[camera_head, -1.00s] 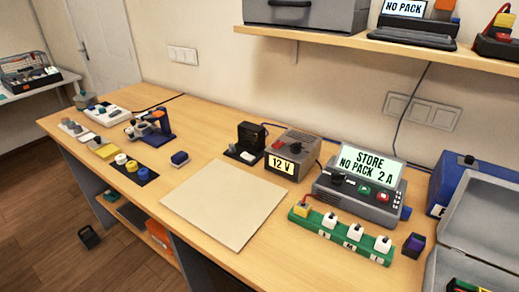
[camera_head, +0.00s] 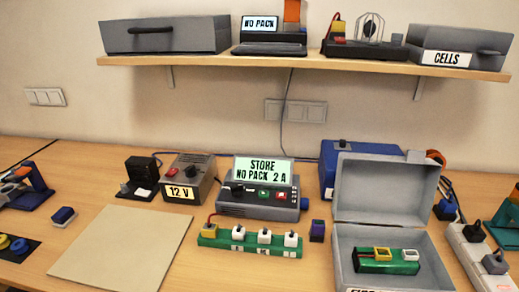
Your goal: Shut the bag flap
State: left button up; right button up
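A grey box-shaped bag (camera_head: 347,262) stands at the right front of the bench, with part of a label starting "FI" at its bottom edge. Its flap (camera_head: 388,190) stands open, raised upright at the back. A green block (camera_head: 386,261) with a yellow and a white connector lies inside the bag. Neither of my grippers is in view.
A charger (camera_head: 258,200) reading "STORE NO PACK 2 A" and a green connector board (camera_head: 249,243) stand left of the bag. A small dark block (camera_head: 317,231) is beside it. A blue case (camera_head: 332,165) is behind, and a power strip (camera_head: 472,252) is right. A pale mat (camera_head: 122,250) lies left.

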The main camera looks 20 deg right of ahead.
aim_at(372, 189)
jog(key=z, duration=1.7)
